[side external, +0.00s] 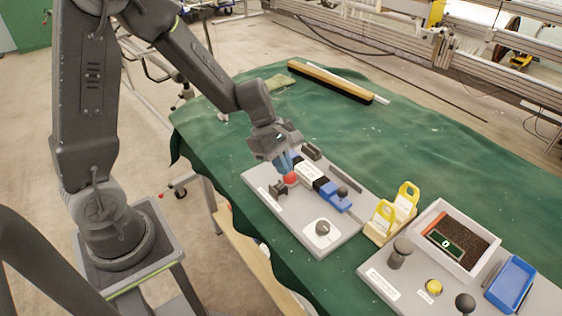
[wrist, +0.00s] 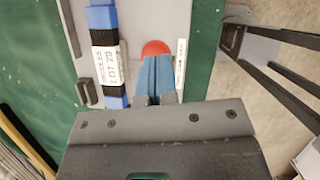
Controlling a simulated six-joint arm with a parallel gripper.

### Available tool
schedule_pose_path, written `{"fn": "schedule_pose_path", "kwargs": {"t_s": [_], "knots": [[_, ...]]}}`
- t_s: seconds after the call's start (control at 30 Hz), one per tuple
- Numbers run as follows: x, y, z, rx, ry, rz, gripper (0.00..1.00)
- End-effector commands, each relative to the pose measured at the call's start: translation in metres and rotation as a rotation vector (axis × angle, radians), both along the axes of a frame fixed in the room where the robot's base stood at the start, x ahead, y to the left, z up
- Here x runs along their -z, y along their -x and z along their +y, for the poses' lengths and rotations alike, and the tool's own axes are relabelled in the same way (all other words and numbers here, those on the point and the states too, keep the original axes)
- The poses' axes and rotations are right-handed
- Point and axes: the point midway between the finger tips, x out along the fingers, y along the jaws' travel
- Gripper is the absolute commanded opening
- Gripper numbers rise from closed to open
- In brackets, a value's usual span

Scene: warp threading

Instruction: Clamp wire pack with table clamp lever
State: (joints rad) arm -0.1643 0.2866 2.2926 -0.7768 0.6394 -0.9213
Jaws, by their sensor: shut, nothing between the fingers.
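The wire pack is a blue and black bundle with a white label (side external: 310,174), lying on a grey board (side external: 268,208). It also shows in the wrist view (wrist: 109,62), with a printed label, just left of my fingers. A round red knob (side external: 290,179), apparently the clamp lever's, is beside the pack; it also shows in the wrist view (wrist: 155,47). My gripper (side external: 285,163) has blue fingers, shut with nothing between them. Its tips are at the red knob; in the wrist view the fingers (wrist: 154,62) cover part of it. The lever's shaft is hidden, and I cannot tell whether they touch.
A dark bracket (side external: 278,190) and a white dial (side external: 322,228) are on the same board. To the right are yellow-handled holders (side external: 408,195), a grey-rimmed tray (side external: 440,210), dark knobs (side external: 400,252) and a blue tray (side external: 511,284). A brush (side external: 330,80) lies behind; green cloth between is clear.

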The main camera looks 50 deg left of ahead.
Motion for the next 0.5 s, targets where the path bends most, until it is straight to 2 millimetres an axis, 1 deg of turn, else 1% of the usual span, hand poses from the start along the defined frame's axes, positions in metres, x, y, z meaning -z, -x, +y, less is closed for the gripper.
{"fn": "schedule_pose_path", "kwargs": {"t_s": [0.37,0.5], "knots": [[0.0002,0.0001,-0.0003,0.000,0.000,0.001,0.00],[-0.0028,0.0005,0.0035,-0.001,0.000,-0.002,0.00]]}}
